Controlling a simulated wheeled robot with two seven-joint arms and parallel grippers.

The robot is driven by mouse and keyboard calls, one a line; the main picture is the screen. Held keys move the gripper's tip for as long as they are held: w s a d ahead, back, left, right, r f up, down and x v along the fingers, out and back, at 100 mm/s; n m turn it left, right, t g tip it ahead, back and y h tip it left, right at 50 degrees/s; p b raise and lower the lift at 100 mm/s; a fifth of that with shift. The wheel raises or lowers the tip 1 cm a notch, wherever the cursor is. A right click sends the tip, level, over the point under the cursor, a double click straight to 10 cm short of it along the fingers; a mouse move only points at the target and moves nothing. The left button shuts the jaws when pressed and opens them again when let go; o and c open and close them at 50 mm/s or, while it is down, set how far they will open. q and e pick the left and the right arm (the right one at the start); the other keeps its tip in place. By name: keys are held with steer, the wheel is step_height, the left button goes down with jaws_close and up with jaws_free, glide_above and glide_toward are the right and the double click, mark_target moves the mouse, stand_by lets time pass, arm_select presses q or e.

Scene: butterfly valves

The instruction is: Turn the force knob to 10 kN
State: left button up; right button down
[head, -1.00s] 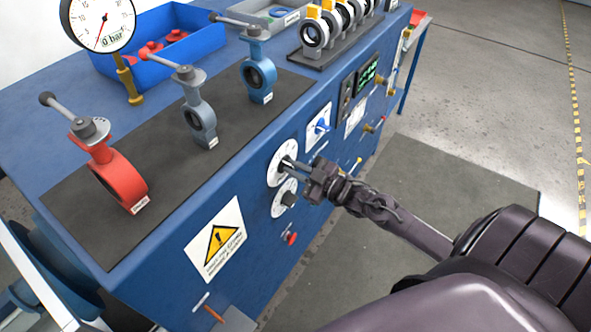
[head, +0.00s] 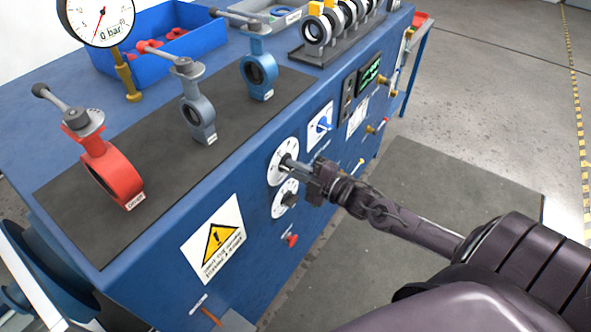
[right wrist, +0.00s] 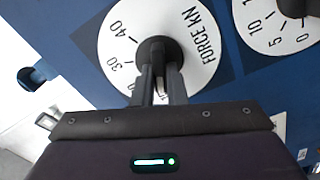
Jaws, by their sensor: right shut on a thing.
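The force knob (right wrist: 157,48) is a dark round knob on a white dial (right wrist: 115,35) marked FORCE KN. In the right wrist view the marks 40 and 30 show on the dial's left side. Other marks are partly covered by my fingers, and I cannot read the knob's setting. In the head view this is the upper white dial (head: 276,165) on the blue front panel. My right gripper (head: 292,164) reaches it from the right and is shut on the knob; its fingers also show in the right wrist view (right wrist: 158,82). My left gripper is not in view.
A second dial (head: 279,207) with a dark knob sits just below. A blue switch (head: 324,124) and a display (head: 368,73) are farther along the panel. A red knob (head: 291,240) and a warning sign (head: 213,240) are lower. Valves stand on the bench top. The floor at right is clear.

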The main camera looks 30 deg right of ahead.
steer(key=shift+n, duration=0.3)
steer(key=c, duration=1.5)
jaws_free()
steer(key=shift+o, duration=0.2)
steer(key=b+v, duration=0.1)
steer(key=v, duration=0.7)
steer(key=shift+w+f, duration=0.1)
